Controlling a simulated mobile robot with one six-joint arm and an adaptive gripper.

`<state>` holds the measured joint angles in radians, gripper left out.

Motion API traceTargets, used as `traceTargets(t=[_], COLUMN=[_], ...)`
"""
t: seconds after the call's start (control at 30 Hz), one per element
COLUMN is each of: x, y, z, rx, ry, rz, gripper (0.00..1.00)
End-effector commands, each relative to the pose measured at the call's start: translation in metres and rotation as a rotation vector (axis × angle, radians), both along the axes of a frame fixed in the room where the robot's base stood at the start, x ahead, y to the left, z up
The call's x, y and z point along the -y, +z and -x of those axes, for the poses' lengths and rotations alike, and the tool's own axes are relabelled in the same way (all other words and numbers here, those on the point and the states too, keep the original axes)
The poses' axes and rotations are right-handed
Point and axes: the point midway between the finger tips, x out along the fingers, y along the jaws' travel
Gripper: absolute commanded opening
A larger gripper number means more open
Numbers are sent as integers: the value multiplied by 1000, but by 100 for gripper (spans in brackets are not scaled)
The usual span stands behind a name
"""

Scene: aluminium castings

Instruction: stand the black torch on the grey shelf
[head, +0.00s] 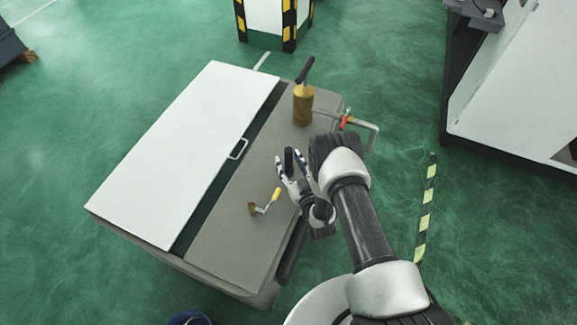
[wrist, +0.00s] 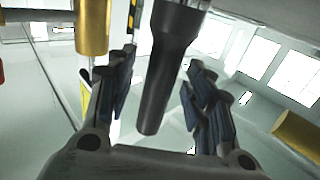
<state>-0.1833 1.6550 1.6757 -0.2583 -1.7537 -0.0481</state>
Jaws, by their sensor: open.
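The black torch (head: 289,160) stands on the grey-brown top of the bench, at its right side in the head view. In the wrist view the torch (wrist: 168,70) is a dark tapered cylinder between the fingers, its wider end at the top edge. My gripper (head: 291,176) is open around the torch. In the wrist view the gripper (wrist: 158,95) has a finger on each side, with gaps between finger and torch. I cannot tell for sure which surface is the grey shelf.
A brass cylinder with a black handle (head: 303,105), a red clamp (head: 344,121) and a yellow-handled crank (head: 270,201) are on the bench near my gripper. A white panel (head: 185,150) with a handle covers the bench's left part. Bare bench top (head: 225,240) lies at the front.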

Motion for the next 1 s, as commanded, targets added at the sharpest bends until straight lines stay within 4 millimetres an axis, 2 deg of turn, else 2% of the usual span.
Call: traceTargets(t=[0.1, 0.3, 1.0], x=[-3, -3, -3], y=[0, 1, 1], z=[-6, -6, -6], rx=[1, 0, 0], ry=[0, 0, 0], rz=[0, 0, 0], gripper=[48, 48, 1])
